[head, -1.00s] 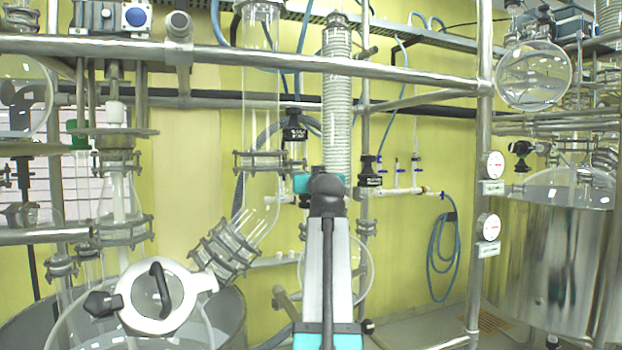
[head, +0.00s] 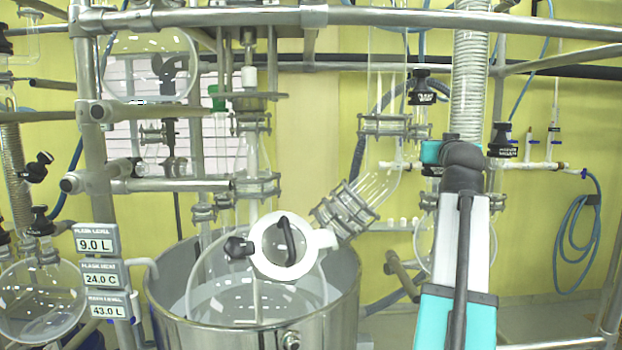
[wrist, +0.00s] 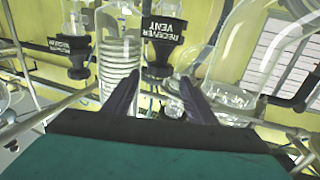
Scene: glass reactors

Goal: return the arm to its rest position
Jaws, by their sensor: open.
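My arm (head: 462,250) reaches up and away at the right of the head view, in front of the coiled glass condenser (head: 470,85). My gripper is hidden behind the arm there. In the wrist view my gripper (wrist: 160,95) shows two dark fingers, spread apart with nothing held between them. A black knob marked RECEIVER VENT (wrist: 163,45) lies beyond the gap between the fingertips. I cannot tell how far it is from them. The coiled condenser (wrist: 122,62) stands beyond the left finger.
A glass vessel with a white lid fitting (head: 285,246) sits in a steel bath (head: 245,335). Steel rails (head: 310,17) cross above. Readout signs (head: 97,243) hang at left, near a round flask (head: 40,300). A blue hose (head: 578,225) hangs on the yellow wall at right.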

